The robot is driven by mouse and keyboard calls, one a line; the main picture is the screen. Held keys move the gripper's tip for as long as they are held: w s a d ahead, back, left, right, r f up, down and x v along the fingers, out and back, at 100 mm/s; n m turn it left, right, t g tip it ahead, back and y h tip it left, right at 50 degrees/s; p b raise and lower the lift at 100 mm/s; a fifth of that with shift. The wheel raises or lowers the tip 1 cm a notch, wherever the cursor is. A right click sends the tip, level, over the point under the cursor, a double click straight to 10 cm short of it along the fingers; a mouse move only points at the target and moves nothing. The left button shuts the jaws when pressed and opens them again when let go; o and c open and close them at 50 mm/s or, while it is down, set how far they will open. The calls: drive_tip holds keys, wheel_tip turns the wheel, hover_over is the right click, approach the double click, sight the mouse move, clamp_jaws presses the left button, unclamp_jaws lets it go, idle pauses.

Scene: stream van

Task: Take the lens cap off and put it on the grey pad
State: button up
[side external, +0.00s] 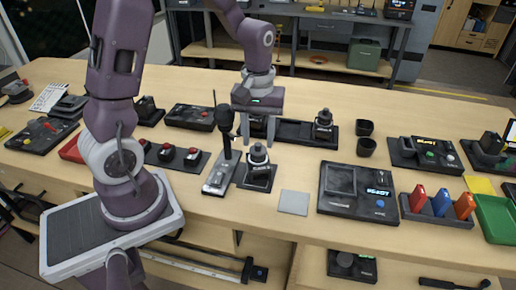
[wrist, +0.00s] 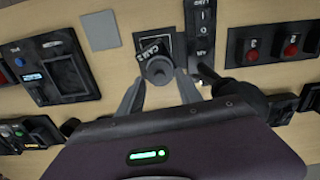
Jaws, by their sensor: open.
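The camera (side external: 258,172) stands upright on a dark base to the left of the grey pad, with the round lens cap (side external: 258,149) on its top. In the wrist view the cap (wrist: 158,69) shows from above, beside a "CAM 2" label. My gripper (side external: 257,128) is above the cap, pointing down. In the wrist view its fingers (wrist: 158,80) are spread on either side of the cap, with nothing held; I cannot tell how much height lies between. The grey pad (side external: 294,202) lies flat and bare on the bench; it also shows in the wrist view (wrist: 100,30).
A dark microphone-like stalk (side external: 225,125) rises from a panel close left of the camera. A console with a display (side external: 355,190) is right of the pad. Another camera-like device (side external: 323,127) stands behind. Bare bench surrounds the pad.

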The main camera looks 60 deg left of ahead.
sight(259, 144)
drive_tip(key=shift+f, duration=0.5)
clamp_jaws()
drive_tip(key=shift+r, duration=0.15)
wheel_tip(259, 144, up, 9)
drive_tip(key=w+d+f+m, duration=0.2)
drive_tip(key=d+f+m, duration=0.3)
drive_tip(key=d, duration=0.8)
drive_tip(key=f, duration=1.1)
drive_tip(key=shift+d, duration=0.2)
